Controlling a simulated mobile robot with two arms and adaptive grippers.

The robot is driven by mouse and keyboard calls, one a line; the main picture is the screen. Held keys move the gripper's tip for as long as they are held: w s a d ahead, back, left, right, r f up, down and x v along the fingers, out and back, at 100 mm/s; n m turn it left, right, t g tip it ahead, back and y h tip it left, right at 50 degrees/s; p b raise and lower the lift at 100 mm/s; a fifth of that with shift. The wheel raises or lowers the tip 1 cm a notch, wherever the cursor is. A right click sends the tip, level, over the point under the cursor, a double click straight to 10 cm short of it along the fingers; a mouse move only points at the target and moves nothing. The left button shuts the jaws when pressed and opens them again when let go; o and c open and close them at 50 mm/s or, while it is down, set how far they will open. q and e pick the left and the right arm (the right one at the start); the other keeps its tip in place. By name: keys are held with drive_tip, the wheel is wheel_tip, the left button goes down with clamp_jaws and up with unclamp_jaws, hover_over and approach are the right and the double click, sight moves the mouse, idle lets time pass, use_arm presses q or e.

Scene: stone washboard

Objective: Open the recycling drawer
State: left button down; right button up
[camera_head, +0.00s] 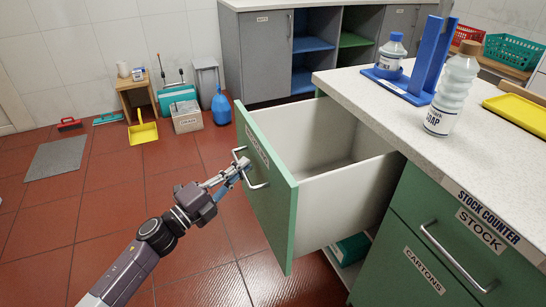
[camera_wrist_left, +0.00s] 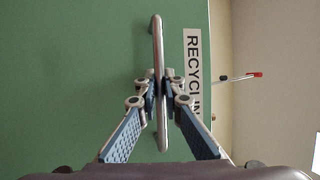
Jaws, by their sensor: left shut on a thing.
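The recycling drawer (camera_head: 345,203) is pulled well out of the stock counter, and its white interior shows empty where visible. Its green front (camera_head: 268,200) bears a label that reads "RECYCLIN" in part in the left wrist view, with the end hidden. My left gripper (camera_head: 235,174) is at the drawer front, its fingers shut on the metal bar handle (camera_head: 257,185). In the left wrist view the handle (camera_wrist_left: 157,60) runs upright between the two fingertips (camera_wrist_left: 159,88). My right gripper is in neither view.
A soap bottle (camera_head: 453,90), a blue stand (camera_head: 425,60) and a yellow tray (camera_head: 520,112) are on the countertop (camera_head: 390,110). The cartons drawer (camera_head: 420,265) below is shut. Red floor tiles (camera_head: 110,210) in front are clear.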

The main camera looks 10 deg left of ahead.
use_arm(q)
drive_tip(key=s+a, duration=0.6)
drive_tip(key=a, duration=0.3)
drive_tip(key=shift+s, duration=0.3)
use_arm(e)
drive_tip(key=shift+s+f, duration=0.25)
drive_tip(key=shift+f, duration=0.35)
use_arm(q)
drive_tip(key=c, duration=2)
unclamp_jaws()
drive_tip(key=shift+c, duration=0.2)
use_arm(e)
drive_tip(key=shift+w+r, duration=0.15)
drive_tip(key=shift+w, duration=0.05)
use_arm(q)
drive_tip(key=v, duration=1.2)
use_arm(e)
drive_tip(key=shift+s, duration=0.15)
